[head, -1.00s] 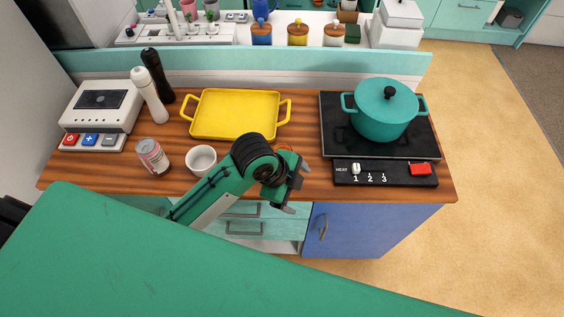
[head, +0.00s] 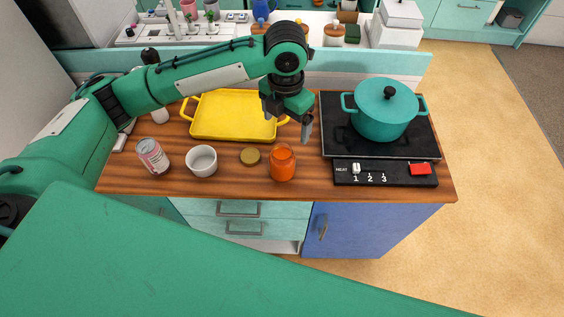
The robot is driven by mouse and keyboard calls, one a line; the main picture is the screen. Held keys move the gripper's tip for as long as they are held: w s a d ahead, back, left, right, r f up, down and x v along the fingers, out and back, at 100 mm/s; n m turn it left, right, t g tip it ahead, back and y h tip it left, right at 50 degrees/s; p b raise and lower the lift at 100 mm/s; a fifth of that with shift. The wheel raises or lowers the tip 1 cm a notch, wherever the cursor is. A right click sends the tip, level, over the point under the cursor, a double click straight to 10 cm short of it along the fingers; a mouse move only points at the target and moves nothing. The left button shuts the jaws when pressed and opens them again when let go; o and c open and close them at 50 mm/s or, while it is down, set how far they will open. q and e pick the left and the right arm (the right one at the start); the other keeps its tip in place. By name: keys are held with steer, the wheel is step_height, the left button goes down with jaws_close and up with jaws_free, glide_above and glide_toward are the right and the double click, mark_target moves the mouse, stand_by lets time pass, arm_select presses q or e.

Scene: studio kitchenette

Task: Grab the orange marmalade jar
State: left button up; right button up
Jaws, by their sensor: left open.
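The orange marmalade jar (head: 282,163) stands upright on the wooden counter, near the front edge and left of the hob. Its top looks uncovered, and a round brownish-gold lid (head: 250,156) lies flat on the counter just left of it. My left gripper (head: 291,128) is open and empty, pointing down above and behind the jar, near the right end of the yellow tray (head: 235,132). It looks apart from the jar. My right gripper is not in view.
A teal pot (head: 384,110) sits on the black hob (head: 335,140), with a control panel (head: 386,181) in front.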

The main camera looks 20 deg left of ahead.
arm_select(q)
steer(key=p, duration=0.1)
glide_toward(282, 155)
steer(key=s+d+f, duration=0.1)
steer(key=s, duration=0.1)
steer(key=f, duration=0.2)
steer(key=f+p, duration=0.1)
steer(key=f, duration=0.1)
steer(key=shift+s+f, duration=0.1)
steer(key=shift+s, duration=0.3)
steer(key=shift+f, duration=0.6)
steer(key=c, duration=1.3)
steer(key=shift+w+r, duration=0.1)
steer(key=shift+c, duration=0.8)
steer(key=shift+r, duration=0.1)
